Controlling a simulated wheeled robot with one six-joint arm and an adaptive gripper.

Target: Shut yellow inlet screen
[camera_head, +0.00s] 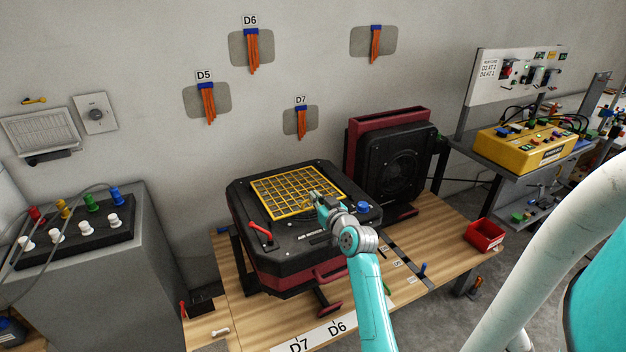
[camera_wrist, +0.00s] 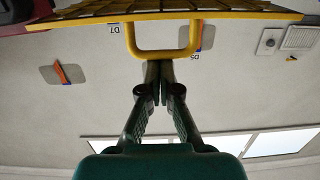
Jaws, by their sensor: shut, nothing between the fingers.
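The yellow inlet screen (camera_head: 290,190) is a square grid on top of a black machine (camera_head: 238,205). In the head view it looks nearly flat; I cannot tell whether it rests fully on the frame. In the wrist view, which is upside down, the screen (camera_wrist: 225,14) shows almost edge-on along the top, with its yellow U-shaped handle (camera_wrist: 163,55). My gripper (camera_head: 318,197) is at the screen's near right edge. Its fingers (camera_wrist: 160,66) are shut and empty, with the tips right at the handle's bar. I cannot tell whether they touch it.
A red lever (camera_head: 261,231) and a blue knob (camera_head: 363,207) sit on the machine's top. A second black fan unit (camera_head: 395,165) stands upright behind right. A red bin (camera_head: 484,236) is at the right of the wooden table (camera_head: 440,225). Orange-strip plates hang on the wall.

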